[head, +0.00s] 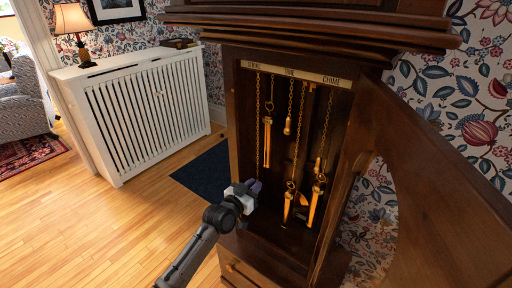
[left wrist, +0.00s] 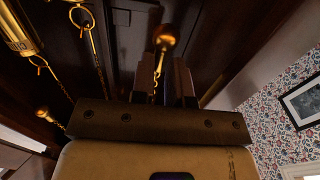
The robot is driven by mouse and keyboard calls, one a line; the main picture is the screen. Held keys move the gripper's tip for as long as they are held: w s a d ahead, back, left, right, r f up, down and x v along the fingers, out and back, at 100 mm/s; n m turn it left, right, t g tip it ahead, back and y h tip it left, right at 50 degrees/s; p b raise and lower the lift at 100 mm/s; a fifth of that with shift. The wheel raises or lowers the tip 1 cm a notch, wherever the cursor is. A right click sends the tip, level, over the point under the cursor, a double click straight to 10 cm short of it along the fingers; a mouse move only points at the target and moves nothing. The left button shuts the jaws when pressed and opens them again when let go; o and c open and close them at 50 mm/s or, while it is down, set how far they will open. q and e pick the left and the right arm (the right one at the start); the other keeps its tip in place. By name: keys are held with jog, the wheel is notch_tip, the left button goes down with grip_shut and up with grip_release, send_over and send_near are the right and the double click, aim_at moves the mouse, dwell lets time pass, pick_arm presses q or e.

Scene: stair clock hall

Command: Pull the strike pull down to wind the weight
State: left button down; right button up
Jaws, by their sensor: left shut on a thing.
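The tall dark wooden clock case (head: 233,110) stands open, with a label strip (head: 290,73) reading STRIKE, TIME and CHIME. The strike chain (head: 257,110) hangs at the left, down to my left gripper (head: 256,186). Beside it the slim brass strike weight (head: 267,142) hangs higher than the other weights. In the left wrist view my left gripper (left wrist: 166,75) is shut at a round brass pull (left wrist: 166,40), with chain showing between the fingers. In the head view the gripper hides this pull. My right gripper is not in view.
A brass time pull (head: 288,127) hangs mid-case; the time weight (head: 288,206) and chime weight (head: 314,207) hang low at right. The open door (head: 440,150) fills the right side. A white radiator cover (head: 145,110) and dark mat (head: 205,170) lie left.

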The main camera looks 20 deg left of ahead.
pick_arm(q)
notch_tip(320, 180, down, 7)
jog(key=b, duration=0.5)
dwell(0.3)
jog(key=c, duration=1)
grip_release()
jog(key=shift+r, duration=0.2)
jog(key=p+v, duration=1)
jog(key=v, duration=0.2)
jog(key=shift+r, duration=0.2)
